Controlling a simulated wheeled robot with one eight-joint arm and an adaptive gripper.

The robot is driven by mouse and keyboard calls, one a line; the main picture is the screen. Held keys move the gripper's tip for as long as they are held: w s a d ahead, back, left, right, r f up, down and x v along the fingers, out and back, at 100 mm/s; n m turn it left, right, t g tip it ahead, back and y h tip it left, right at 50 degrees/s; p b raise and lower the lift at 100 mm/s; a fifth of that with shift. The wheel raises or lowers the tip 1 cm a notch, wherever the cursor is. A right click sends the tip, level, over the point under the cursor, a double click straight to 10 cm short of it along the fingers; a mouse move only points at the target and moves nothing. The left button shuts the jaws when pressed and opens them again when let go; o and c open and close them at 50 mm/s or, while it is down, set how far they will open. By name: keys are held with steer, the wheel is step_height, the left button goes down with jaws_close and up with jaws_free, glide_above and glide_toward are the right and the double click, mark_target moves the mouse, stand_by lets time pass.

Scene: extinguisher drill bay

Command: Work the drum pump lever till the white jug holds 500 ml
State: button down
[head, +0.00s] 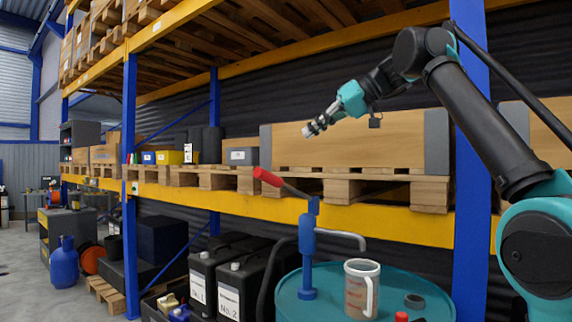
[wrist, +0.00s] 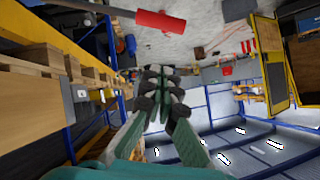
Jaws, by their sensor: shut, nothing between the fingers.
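The blue drum pump (head: 307,255) stands upright on the teal drum (head: 330,310). Its lever has a red grip (head: 268,177) and slants up to the left. The red grip also shows at the top of the wrist view (wrist: 160,22). The white jug (head: 361,290) stands on the drum, below the end of the pump's spout (head: 345,236). Red marks show on its side; I cannot read its level. My gripper (head: 312,130) is shut and empty, above and to the right of the red grip, apart from it. Its closed fingers show in the wrist view (wrist: 160,76).
A red cap (head: 401,316) and a dark ring (head: 414,301) lie on the drum right of the jug. Black canisters (head: 240,280) stand left of the drum. A rack shelf with a yellow beam (head: 385,222) and a large wooden crate (head: 350,143) lies behind.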

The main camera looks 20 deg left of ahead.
steer(key=shift+r, duration=0.15)
steer(key=s+d+f+x, duration=0.1)
steer(key=f+x, duration=0.1)
steer(key=x, duration=1)
steer(key=shift+a+f, duration=0.2)
steer(key=shift+f, duration=0.05)
steer(key=shift+s, duration=0.15)
